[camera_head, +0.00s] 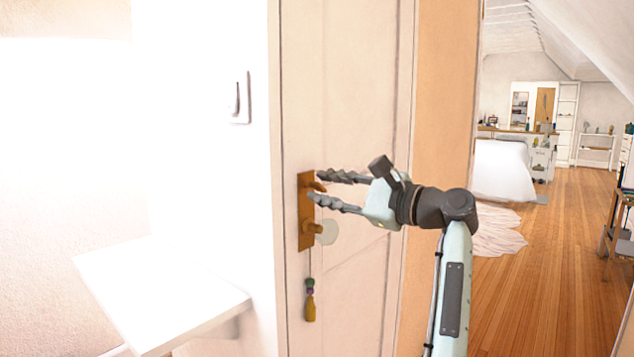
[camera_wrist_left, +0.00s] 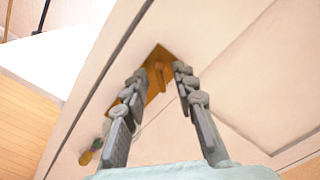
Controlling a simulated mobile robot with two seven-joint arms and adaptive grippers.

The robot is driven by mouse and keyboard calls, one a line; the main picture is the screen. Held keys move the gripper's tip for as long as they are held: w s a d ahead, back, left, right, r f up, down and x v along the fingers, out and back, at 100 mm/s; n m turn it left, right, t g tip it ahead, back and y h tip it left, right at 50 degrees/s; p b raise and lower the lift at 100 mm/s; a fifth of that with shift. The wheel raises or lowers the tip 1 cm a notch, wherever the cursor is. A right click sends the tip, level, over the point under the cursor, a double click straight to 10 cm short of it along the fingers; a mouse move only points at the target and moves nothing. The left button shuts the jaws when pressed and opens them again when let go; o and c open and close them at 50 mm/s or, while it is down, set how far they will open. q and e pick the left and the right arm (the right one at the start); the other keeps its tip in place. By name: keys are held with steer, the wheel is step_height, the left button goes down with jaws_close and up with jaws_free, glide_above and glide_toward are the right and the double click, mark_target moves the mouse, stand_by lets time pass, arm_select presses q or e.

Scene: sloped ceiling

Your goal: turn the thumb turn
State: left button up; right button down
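A brass plate (camera_head: 305,232) is fixed on the pale door. The thumb turn (camera_head: 317,184), a small brass piece, stands out from its upper part. In the left wrist view the thumb turn (camera_wrist_left: 158,67) shows between my fingertips on the brass plate (camera_wrist_left: 152,88). My left gripper (camera_head: 315,188) is open, with one finger above and one below the thumb turn in the head view. I cannot tell whether either fingertip touches it. In the left wrist view my left gripper (camera_wrist_left: 160,72) has its fingers apart and holds nothing. My right gripper is not in view.
A pale round knob (camera_head: 327,232) sits low on the plate, just under my lower finger. A tassel (camera_head: 310,305) hangs below. A white shelf (camera_head: 165,295) juts out at the left. Open wooden floor (camera_head: 550,260) lies to the right.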

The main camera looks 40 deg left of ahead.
arm_select(q)
steer(key=shift+w+a, duration=0.1)
steer(key=shift+a, duration=1.05)
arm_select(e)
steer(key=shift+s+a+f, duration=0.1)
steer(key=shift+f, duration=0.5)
arm_select(q)
steer(key=shift+c, duration=0.2)
jaws_close()
